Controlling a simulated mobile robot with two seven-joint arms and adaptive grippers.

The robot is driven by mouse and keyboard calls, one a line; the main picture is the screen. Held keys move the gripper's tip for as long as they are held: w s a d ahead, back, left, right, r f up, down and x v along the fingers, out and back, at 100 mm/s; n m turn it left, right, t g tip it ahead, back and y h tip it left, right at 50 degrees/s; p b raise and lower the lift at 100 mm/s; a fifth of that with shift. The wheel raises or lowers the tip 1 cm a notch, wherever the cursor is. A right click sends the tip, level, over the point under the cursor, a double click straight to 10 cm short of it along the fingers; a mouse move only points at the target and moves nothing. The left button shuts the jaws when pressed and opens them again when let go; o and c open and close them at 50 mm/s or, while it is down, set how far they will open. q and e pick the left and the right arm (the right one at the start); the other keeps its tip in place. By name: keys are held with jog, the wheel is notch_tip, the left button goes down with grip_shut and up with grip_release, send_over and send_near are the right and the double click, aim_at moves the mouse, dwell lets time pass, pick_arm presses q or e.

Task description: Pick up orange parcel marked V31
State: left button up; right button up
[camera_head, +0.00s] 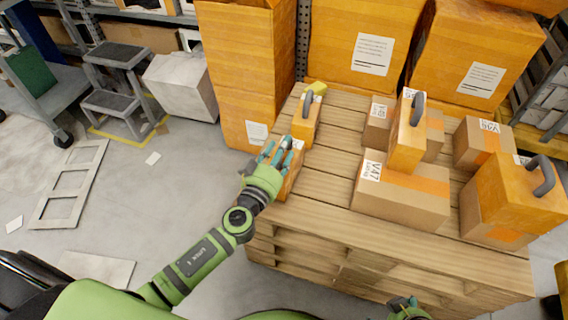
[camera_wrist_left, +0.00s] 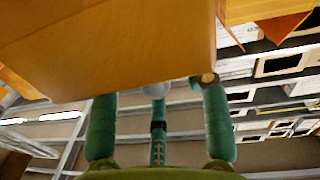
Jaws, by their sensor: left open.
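An orange parcel (camera_head: 292,180) stands at the left edge of the wooden pallet stack, partly hidden by my left gripper (camera_head: 281,152). A small white label shows at its top, but I cannot read V31 on it. The left gripper is open, with its teal fingers over this parcel. In the left wrist view an orange box face (camera_wrist_left: 110,45) fills the upper part, close in front of the spread fingers (camera_wrist_left: 158,110). Whether they touch it I cannot tell. Part of my right gripper (camera_head: 406,304) shows at the bottom edge; its jaws are unclear.
Just behind stands an orange parcel with a grey handle (camera_head: 306,116). Right of it on the pallet stack (camera_head: 325,190) are a carton marked V47 (camera_head: 405,194), a handled orange parcel (camera_head: 408,145) and other boxes. Large orange cartons (camera_head: 365,45) stand behind. Floor is open at left.

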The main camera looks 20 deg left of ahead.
pick_arm(q)
jog(key=shift+w+d, duration=0.15)
jog(key=shift+w, duration=0.85)
grip_shut()
jog(key=shift+r, duration=0.1)
jog(key=shift+r, duration=0.2)
